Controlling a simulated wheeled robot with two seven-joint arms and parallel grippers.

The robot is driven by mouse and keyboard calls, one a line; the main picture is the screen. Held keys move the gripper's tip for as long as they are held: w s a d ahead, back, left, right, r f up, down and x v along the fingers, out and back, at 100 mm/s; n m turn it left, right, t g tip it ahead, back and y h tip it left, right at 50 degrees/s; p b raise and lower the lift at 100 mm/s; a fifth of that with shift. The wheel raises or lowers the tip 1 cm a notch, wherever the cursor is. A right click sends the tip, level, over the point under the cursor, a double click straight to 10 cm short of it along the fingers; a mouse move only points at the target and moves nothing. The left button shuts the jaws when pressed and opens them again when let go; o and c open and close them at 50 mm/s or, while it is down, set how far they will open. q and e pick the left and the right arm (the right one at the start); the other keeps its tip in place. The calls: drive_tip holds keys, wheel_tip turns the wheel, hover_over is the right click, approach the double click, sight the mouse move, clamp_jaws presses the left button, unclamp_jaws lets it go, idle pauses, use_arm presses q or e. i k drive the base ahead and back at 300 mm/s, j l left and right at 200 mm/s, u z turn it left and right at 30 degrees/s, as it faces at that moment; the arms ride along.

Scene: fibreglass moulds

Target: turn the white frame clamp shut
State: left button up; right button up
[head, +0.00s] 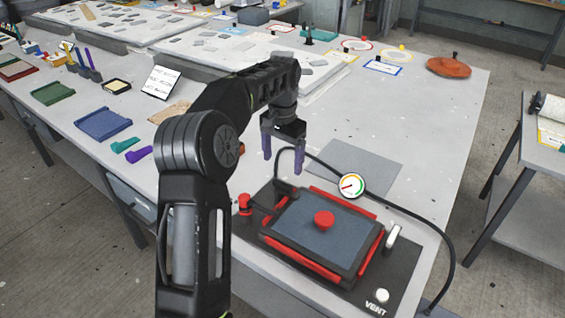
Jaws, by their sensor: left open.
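The white frame clamp (392,237) is a small white lever at the right side of a dark press base (398,283). It points up and to the right in the picture, beside the red-edged frame (300,264). The frame surrounds a blue-grey panel with a red knob (324,221) on it. My left gripper (283,168) is open and empty, with purple fingers pointing down. It hangs above the table, behind and left of the frame and well apart from the clamp. My right gripper is not in view.
A round gauge (352,185) stands behind the frame, with a black hose (440,231) curving right. A white knob (382,296) sits by the VENT label. A red knob (244,202) is at the left. A grey mat (352,167) lies behind.

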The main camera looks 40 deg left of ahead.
sight(390, 245)
drive_tip(key=k, duration=1)
